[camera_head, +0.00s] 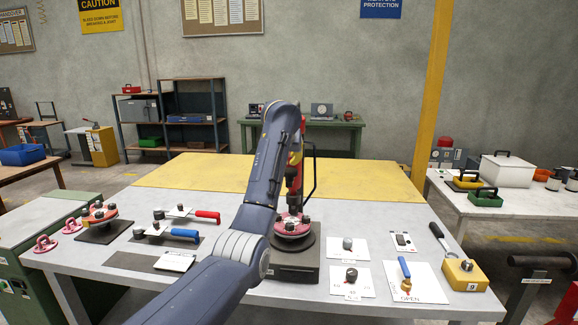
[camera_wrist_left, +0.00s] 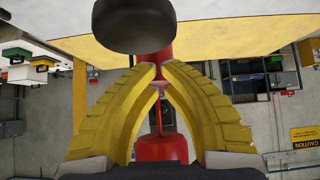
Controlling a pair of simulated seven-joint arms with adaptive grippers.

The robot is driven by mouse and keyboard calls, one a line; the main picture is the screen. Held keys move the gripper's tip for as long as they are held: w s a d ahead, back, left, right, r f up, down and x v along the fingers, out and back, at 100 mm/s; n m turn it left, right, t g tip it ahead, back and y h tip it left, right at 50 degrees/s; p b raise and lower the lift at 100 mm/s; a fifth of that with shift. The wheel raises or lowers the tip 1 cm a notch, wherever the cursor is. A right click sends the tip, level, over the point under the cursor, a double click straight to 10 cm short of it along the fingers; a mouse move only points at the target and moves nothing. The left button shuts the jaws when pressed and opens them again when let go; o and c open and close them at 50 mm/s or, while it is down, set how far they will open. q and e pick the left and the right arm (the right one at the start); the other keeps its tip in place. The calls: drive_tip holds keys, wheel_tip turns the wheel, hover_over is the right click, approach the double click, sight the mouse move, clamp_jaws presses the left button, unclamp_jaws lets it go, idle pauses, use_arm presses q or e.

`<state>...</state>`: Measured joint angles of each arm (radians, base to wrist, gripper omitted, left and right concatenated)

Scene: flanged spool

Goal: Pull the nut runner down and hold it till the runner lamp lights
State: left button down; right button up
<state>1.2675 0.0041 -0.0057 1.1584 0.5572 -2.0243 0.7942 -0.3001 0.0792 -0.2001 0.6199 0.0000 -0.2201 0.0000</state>
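The nut runner (camera_head: 293,180) is a red tool with a black bar at its side. It stands over the flanged spool (camera_head: 292,228), a reddish disc with dark nuts on a dark block. My left gripper (camera_head: 296,150) is at the runner's upper part, mostly hidden behind my own arm. In the left wrist view my yellow fingers (camera_wrist_left: 158,78) close in around the runner's red body (camera_wrist_left: 158,150), tips almost together with a narrow red part between. A dark round end (camera_wrist_left: 148,26) lies beyond the tips. I cannot make out a lit runner lamp. My right gripper is not in view.
Right of the spool lie white plates with knobs (camera_head: 351,275), a blue-handled lever (camera_head: 404,268) and a yellow box (camera_head: 465,274). A yellow board (camera_head: 200,172) covers the table's back.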

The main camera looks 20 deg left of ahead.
use_arm(q)
drive_tip(key=shift+f, duration=1.2)
drive_tip(key=shift+f, duration=0.1)
